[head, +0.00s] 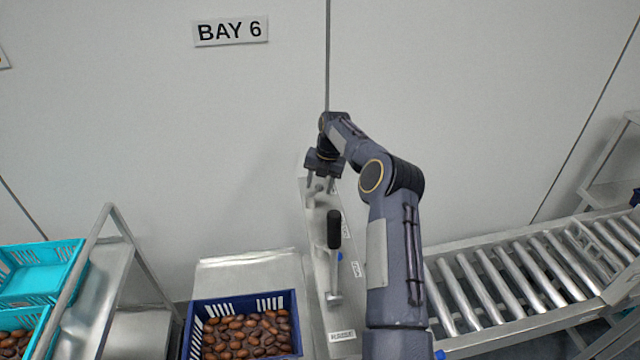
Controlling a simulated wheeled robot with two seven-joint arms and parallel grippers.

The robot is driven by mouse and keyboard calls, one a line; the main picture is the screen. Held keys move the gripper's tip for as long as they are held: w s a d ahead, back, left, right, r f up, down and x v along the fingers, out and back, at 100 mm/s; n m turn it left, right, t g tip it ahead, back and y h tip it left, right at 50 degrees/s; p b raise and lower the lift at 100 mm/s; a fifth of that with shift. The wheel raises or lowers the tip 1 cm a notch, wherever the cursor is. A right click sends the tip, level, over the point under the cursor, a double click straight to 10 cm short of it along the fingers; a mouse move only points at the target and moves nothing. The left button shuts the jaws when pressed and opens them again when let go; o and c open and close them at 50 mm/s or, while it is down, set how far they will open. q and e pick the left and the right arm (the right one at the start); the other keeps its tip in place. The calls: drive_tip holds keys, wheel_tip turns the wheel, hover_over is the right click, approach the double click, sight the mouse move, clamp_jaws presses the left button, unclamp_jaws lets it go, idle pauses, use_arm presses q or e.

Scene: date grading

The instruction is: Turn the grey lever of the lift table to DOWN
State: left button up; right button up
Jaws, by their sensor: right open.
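A long pale metal panel (322,262) runs away from me beside the lift table's plate. A small grey lever-like part (317,190) shows at its far end, partly hidden by my right gripper (321,184). The gripper points down there with its fingers apart, one on each side of this part; I cannot tell whether they touch it. Nearer on the panel stands a metal lever (335,270) with a black grip (334,229). Small labels (342,335) are on the panel, too small to read surely. My left gripper is out of view.
A dark blue crate (187,325) of brown dates stands left of the panel on a metal surface (250,271). Turquoise crates (40,272) are in a metal rack at far left. A roller conveyor (520,278) lies at right. A wall with a BAY 6 sign (231,30) stands behind.

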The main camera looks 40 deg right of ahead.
wheel_tip(320, 180, up, 8)
drive_tip(key=s+b, duration=0.1)
drive_tip(key=shift+d+f, duration=0.15)
drive_tip(key=shift+d, duration=0.3)
drive_tip(key=shift+s, duration=0.1)
idle(0.3)
